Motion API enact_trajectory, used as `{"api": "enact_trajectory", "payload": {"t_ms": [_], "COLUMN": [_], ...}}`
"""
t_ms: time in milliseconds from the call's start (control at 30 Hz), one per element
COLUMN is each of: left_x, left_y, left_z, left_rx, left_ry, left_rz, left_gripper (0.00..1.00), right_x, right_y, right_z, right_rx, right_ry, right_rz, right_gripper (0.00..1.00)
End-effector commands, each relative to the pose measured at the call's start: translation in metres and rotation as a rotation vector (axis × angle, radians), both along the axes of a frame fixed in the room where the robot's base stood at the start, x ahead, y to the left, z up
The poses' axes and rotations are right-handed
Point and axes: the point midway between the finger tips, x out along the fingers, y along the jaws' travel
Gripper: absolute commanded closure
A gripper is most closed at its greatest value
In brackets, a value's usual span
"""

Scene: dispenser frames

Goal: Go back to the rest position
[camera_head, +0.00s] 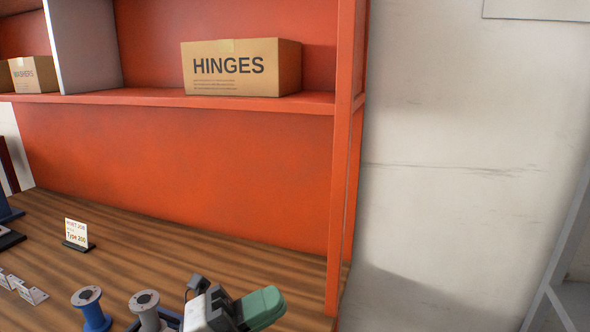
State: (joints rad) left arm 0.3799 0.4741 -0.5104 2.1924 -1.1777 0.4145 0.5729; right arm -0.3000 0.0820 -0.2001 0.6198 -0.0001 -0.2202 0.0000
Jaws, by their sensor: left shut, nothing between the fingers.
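My left gripper (262,306) shows at the bottom edge of the head view, a pale and dark body with green fingers pointing right. It is shut and empty, above the right end of the wooden worktop (190,252). The picture's lower edge cuts off part of it. My right gripper is not in view.
A blue spool (94,314) and a grey spool (150,316) stand left of my left gripper. Small metal brackets (30,292) and a sign (76,234) are farther left. A red post (340,180) rises close on the right. A HINGES box (228,70) sits on the shelf above.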

Motion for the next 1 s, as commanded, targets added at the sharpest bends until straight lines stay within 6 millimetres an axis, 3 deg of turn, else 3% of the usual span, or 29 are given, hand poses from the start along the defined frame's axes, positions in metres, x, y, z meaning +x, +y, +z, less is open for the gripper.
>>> {"api": "enact_trajectory", "payload": {"t_ms": [133, 233, 367, 433, 600, 700, 800, 1000], "left_x": [0.021, 0.036, 0.042, 0.036, -0.01, -0.045, -0.079, -0.147], "left_y": [0.044, 0.079, 0.124, 0.143, 0.172, 0.177, 0.178, 0.173], "left_z": [-0.003, -0.026, -0.082, -0.121, -0.216, -0.256, -0.284, -0.318], "left_rx": [-0.344, -0.516, -0.664, -0.706, -0.694, -0.639, -0.568, -0.4], "left_ry": [0.249, 0.45, 0.756, 0.939, 1.397, 1.619, 1.806, 2.129], "left_rz": [0.227, 0.408, 0.664, 0.801, 1.09, 1.198, 1.274, 1.36], "left_gripper": [1.0, 1.0, 1.0, 1.0, 1.0, 1.0, 1.0, 1.0], "right_x": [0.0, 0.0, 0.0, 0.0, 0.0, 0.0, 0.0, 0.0], "right_y": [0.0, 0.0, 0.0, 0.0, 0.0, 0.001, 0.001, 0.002], "right_z": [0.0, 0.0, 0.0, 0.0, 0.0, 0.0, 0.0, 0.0], "right_rx": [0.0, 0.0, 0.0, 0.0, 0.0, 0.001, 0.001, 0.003], "right_ry": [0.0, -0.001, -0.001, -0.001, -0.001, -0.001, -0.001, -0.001], "right_rz": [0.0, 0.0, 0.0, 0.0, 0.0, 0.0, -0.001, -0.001], "right_gripper": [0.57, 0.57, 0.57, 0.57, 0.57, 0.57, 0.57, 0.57]}}
